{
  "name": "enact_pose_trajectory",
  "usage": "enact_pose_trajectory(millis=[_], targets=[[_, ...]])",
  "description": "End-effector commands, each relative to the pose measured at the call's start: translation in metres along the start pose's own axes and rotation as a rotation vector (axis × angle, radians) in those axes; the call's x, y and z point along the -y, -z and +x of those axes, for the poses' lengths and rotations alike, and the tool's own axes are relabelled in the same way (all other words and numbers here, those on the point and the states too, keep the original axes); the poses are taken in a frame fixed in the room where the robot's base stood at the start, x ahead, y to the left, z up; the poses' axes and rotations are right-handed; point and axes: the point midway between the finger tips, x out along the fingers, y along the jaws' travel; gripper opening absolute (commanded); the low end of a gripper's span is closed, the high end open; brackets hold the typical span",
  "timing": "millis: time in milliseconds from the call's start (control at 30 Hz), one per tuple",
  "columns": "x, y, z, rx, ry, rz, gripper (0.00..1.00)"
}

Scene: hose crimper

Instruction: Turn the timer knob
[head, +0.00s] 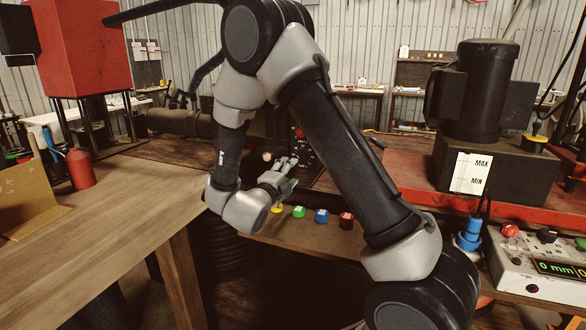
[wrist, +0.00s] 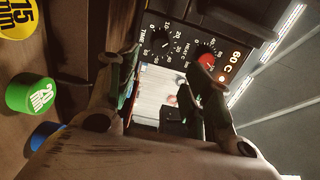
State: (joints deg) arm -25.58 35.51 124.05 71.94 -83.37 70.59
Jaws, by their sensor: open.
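The black control panel (wrist: 190,25) lies ahead of my gripper in the wrist view, turned sideways. The dark timer knob (wrist: 164,45) sits inside a ring of white numbers marked TIME. My gripper (wrist: 167,60) is open and empty, with its two fingers apart. The timer knob shows in the gap between the fingers, nearer the left one; I see no contact. In the head view my gripper (head: 289,166) is in front of the dark panel (head: 303,148), and the timer knob cannot be made out there.
A red heat knob (wrist: 207,61) is close by the right fingertip, beside a lit 60 C display (wrist: 236,66). Green (head: 299,212), blue (head: 321,216) and red (head: 346,220) caps stand in a row below my gripper. A wooden bench (head: 110,240) spreads at left.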

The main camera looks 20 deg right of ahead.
Motion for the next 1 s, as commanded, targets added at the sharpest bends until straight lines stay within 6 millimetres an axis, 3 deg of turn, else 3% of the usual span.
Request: enact_pose_trajectory(millis=[400, 533, 667, 1000], targets=[[0.0, 0.001, -0.007, -0.002, 0.0, 0.0, 0.5], [-0.002, 0.013, 0.012, -0.04, 0.001, -0.019, 0.5], [-0.002, 0.012, 0.022, -0.039, -0.002, -0.285, 0.5], [-0.001, 0.0, 0.036, -0.006, 0.0, -1.276, 0.5]])
